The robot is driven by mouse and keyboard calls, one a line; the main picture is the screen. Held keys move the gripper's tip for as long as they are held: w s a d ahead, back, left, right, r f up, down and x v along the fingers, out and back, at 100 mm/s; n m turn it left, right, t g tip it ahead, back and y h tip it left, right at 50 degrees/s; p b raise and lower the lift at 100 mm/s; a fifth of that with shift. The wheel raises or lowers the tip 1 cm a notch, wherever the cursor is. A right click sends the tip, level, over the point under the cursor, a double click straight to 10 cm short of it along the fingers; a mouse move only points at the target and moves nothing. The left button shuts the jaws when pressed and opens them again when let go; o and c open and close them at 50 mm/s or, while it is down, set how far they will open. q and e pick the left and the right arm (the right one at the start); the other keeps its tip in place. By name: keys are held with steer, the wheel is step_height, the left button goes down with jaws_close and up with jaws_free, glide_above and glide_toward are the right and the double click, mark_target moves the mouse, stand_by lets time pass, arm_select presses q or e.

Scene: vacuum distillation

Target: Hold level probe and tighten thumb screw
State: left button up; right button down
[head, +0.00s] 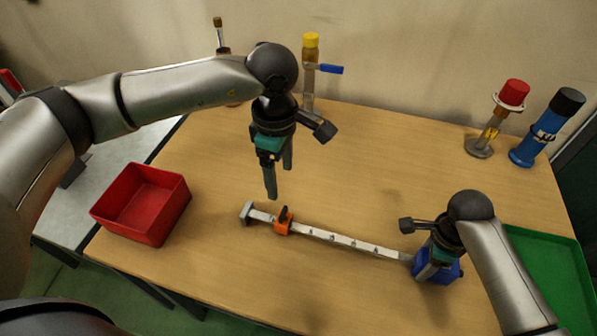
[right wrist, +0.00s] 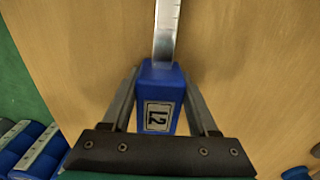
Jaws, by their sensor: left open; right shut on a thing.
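The level probe is a long metal bar (head: 342,239) lying across the table, with a grey end piece (head: 247,213) on the left and a blue handle block (head: 449,272) on the right. An orange slider (head: 283,226) sits around the bar near its left end, with a black thumb screw (head: 284,213) standing on top. My right gripper (head: 432,266) is shut on the blue handle; the right wrist view shows a finger on each side of the block (right wrist: 158,82). My left gripper (head: 279,180) is open and empty, pointing down above the table, behind and apart from the thumb screw.
A red bin (head: 145,206) stands at the left table edge and a green tray (head: 548,262) at the right. A yellow-capped tube (head: 311,60) stands behind my left gripper. A red-capped stand (head: 494,125) and a blue bottle (head: 540,138) stand at the back right.

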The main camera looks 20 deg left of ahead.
stand_by(0.3)
steer(key=shift+c, duration=0.4)
jaws_free()
step_height(320, 180, up, 12)
steer(key=shift+r, duration=0.1)
stand_by(0.7)
